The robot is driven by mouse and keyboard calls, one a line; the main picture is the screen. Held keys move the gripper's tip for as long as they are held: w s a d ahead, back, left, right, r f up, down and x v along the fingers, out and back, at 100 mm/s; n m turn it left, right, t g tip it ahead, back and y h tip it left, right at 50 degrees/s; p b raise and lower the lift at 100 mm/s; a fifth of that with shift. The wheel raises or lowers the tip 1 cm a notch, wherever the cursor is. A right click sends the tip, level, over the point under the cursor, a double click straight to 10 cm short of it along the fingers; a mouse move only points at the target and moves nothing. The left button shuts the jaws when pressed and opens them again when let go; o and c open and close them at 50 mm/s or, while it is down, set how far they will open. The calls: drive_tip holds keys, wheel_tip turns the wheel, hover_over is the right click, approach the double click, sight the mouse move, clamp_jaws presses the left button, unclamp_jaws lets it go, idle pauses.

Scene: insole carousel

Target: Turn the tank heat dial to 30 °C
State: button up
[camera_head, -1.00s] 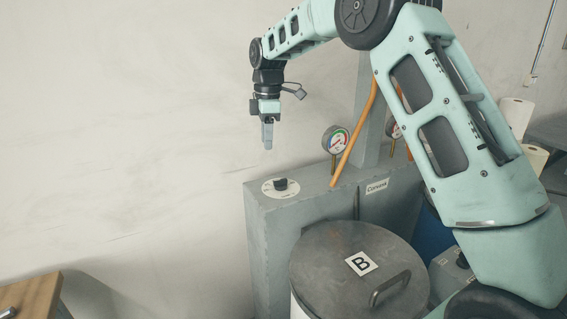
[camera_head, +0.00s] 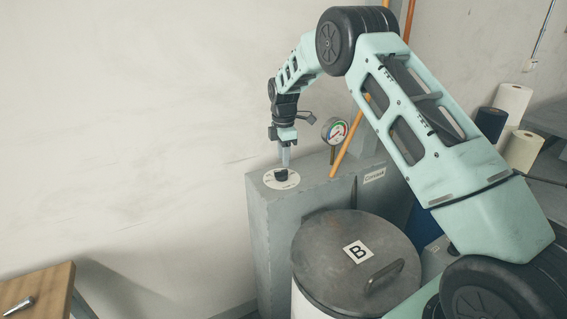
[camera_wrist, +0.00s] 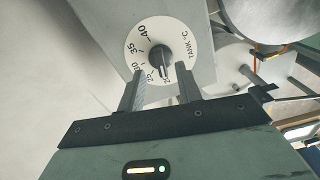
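The tank heat dial (camera_head: 268,181) is a white disc with a black knob (camera_head: 281,175) on top of the grey cabinet. In the wrist view the dial face (camera_wrist: 138,40) carries marks from 20 to 40 and the words TANK °C. Its knob (camera_wrist: 160,56) has a pale pointer line aimed near the 20 mark. My gripper (camera_head: 286,160) points down just above the knob. In the wrist view my gripper (camera_wrist: 159,70) is open and empty, with one finger to each side of the knob. I cannot tell whether either finger touches it.
The grey cabinet (camera_head: 262,225) stands against the pale wall. A pressure gauge (camera_head: 334,130) and an orange pipe (camera_head: 350,145) rise right of the dial. A lidded tank marked B (camera_head: 330,245) stands in front. A wooden table (camera_head: 45,285) is at lower left.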

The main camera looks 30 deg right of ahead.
sight(284, 170)
drive_tip(key=shift+f+p, duration=0.6)
drive_tip(key=shift+f, duration=1.7)
clamp_jaws()
